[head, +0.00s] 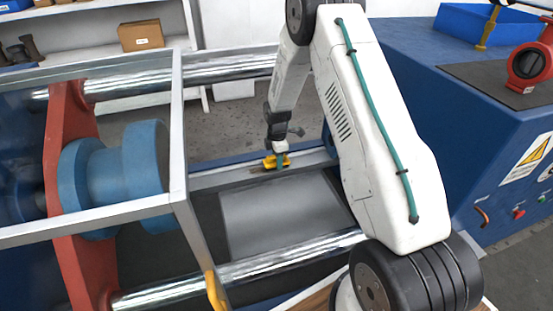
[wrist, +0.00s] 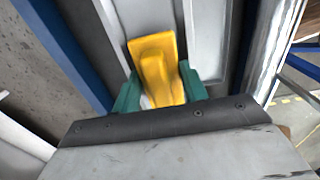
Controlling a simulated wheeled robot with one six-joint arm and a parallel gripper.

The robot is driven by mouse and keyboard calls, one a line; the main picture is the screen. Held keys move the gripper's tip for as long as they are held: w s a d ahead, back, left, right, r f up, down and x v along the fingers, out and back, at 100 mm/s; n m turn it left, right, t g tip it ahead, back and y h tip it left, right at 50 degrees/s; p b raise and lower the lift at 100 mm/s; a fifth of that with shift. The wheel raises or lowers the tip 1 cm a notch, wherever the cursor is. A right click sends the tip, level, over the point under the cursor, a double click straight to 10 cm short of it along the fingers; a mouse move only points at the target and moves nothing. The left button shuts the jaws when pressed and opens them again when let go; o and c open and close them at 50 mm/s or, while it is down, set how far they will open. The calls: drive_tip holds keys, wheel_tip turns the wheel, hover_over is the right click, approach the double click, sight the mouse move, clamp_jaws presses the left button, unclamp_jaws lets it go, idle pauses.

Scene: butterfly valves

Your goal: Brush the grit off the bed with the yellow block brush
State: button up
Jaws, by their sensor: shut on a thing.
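The yellow block brush (head: 270,162) is at the far edge of the bed in the head view, with brown bristle-like material at its lower left. My gripper (head: 281,158) is shut on it. In the wrist view the yellow brush (wrist: 158,68) sits between the green fingers of my gripper (wrist: 160,88). The bed (head: 270,218) is a flat grey plate between two shiny round bars. I cannot make out separate grit on it. Whether the brush touches the bed surface is unclear.
A metal-framed guard (head: 178,130) with a yellow handle (head: 215,290) stands left of the bed. Behind it are a red plate (head: 70,150) and a blue cylinder (head: 145,170). The shiny near bar (head: 290,262) runs along the front. A blue cabinet (head: 480,140) stands at right.

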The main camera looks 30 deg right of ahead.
drive_tip(key=shift+w+a, duration=0.5)
drive_tip(key=shift+a, duration=1.95)
drive_tip(key=shift+w+a, duration=0.45)
drive_tip(key=shift+a, duration=2)
drive_tip(key=shift+w+a, duration=0.5)
drive_tip(key=shift+a, duration=1.95)
drive_tip(key=shift+s+d, duration=0.5)
drive_tip(key=shift+d, duration=1.95)
drive_tip(key=shift+s+d, duration=0.45)
drive_tip(key=shift+d, duration=2.05)
drive_tip(key=shift+s+d, duration=0.5)
drive_tip(key=shift+d, duration=1.95)
drive_tip(key=shift+a, duration=0.1)
drive_tip(key=shift+w+a, duration=0.5)
drive_tip(key=shift+a, duration=1.95)
drive_tip(key=shift+w+a, duration=0.45)
drive_tip(key=shift+a, duration=1.95)
drive_tip(key=shift+w+a, duration=0.5)
drive_tip(key=shift+a, duration=1.95)
drive_tip(key=shift+r, duration=0.1)
